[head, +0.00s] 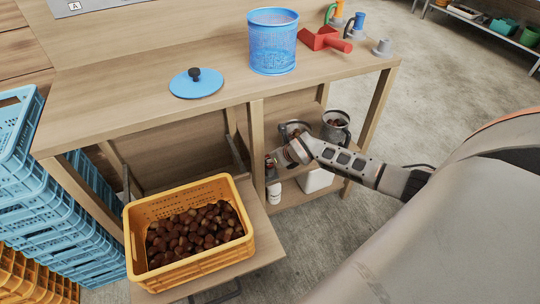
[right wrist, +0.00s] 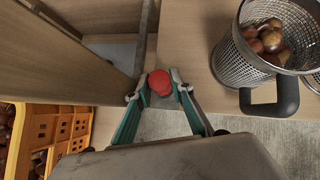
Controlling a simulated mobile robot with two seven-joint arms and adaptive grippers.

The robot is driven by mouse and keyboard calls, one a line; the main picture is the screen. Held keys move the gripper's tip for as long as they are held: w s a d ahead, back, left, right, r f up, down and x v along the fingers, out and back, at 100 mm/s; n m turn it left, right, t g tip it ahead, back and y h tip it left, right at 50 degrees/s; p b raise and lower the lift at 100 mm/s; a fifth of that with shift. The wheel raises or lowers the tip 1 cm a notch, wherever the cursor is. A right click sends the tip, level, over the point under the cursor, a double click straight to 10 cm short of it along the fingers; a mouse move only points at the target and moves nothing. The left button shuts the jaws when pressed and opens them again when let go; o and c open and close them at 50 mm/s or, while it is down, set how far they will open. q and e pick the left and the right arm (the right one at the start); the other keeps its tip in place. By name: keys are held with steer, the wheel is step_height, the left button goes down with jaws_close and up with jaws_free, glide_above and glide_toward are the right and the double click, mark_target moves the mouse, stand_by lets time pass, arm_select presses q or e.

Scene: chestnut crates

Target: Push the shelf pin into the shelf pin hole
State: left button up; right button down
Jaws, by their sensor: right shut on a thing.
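My right gripper (right wrist: 160,88) is shut on a red rounded piece, the shelf pin (right wrist: 160,79), held between its fingertips. In the head view my right gripper (head: 272,165) reaches in from the right, beside the upright post of the bench's open right bay. Only the pin's red end shows; its shank is hidden. The shelf pin hole cannot be made out in either view, so I cannot tell whether the pin touches or enters it. My left gripper is not in view.
A metal mesh basket (right wrist: 235,62) with chestnuts stands on a shelf close to the gripper. A yellow crate (head: 192,271) of chestnuts sits on the pulled-out board. A blue mesh bin (head: 273,45) and blue lid (head: 190,87) are on the bench top. Blue crates (head: 45,195) stand left.

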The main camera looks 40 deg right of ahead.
steer(key=shift+f, duration=0.35)
steer(key=c, duration=1.7)
jaws_free()
